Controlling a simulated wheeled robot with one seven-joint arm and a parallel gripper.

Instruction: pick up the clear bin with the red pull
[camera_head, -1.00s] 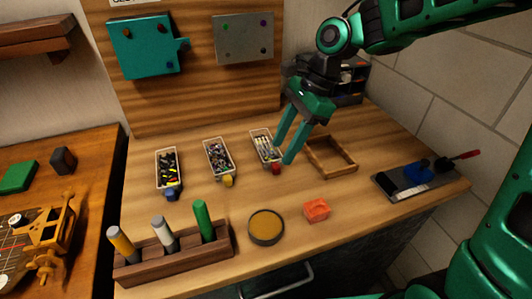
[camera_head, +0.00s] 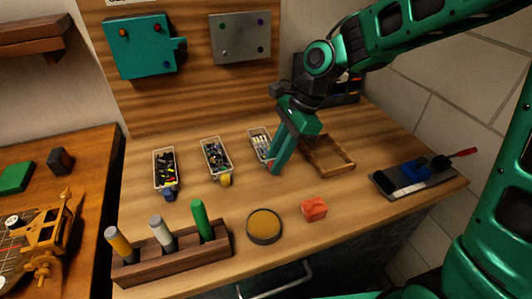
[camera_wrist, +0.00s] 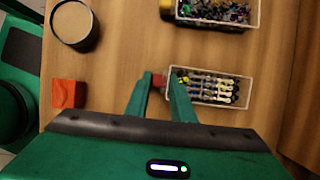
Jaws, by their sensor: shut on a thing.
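The clear bin with the red pull (camera_head: 255,146) stands on the wooden bench, the rightmost of three bins in the head view. It holds white and dark rod-like parts. In the wrist view, the bin (camera_wrist: 222,105) lies just right of my fingers, and its red pull (camera_wrist: 158,80) shows between the fingertips. My gripper (camera_head: 272,167) points down at the front end of the bin and is shut on the red pull. In the head view the fingers mostly hide the pull. The bin appears to rest on the bench.
A bin with a yellow pull (camera_head: 206,160) and one with a blue pull (camera_head: 156,175) stand to the left. An empty wooden frame (camera_head: 345,150) is close on the right. A round tin (camera_head: 264,226), an orange block (camera_head: 314,210) and a marker rack (camera_head: 175,259) stand in front.

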